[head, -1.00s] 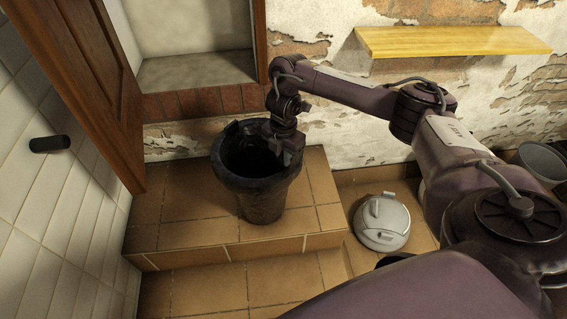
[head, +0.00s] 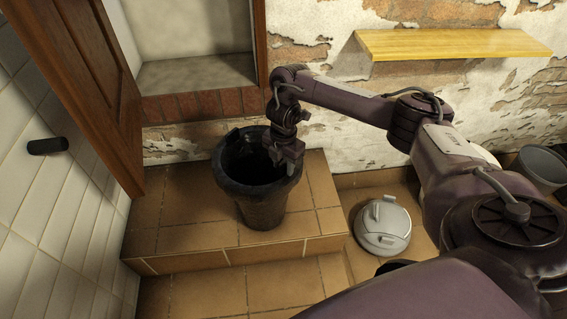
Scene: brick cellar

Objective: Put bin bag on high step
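The bin bag (head: 265,206) is a black, bucket-shaped container with a wide open top. It looks upright on the tiled high step (head: 180,222), near its front edge. My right gripper (head: 289,166) points down at the right part of the bag's rim and appears shut on it; the fingertips are dark against the black rim and partly hidden. My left gripper is not in the head view.
A yellow wooden shelf (head: 450,43) is on the peeling wall. A grey-white lidded pot (head: 382,228) stands on the lower floor right of the step. An open brown door (head: 95,75) is at the left. A grey bowl (head: 543,165) is at the right edge. The step's left part is clear.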

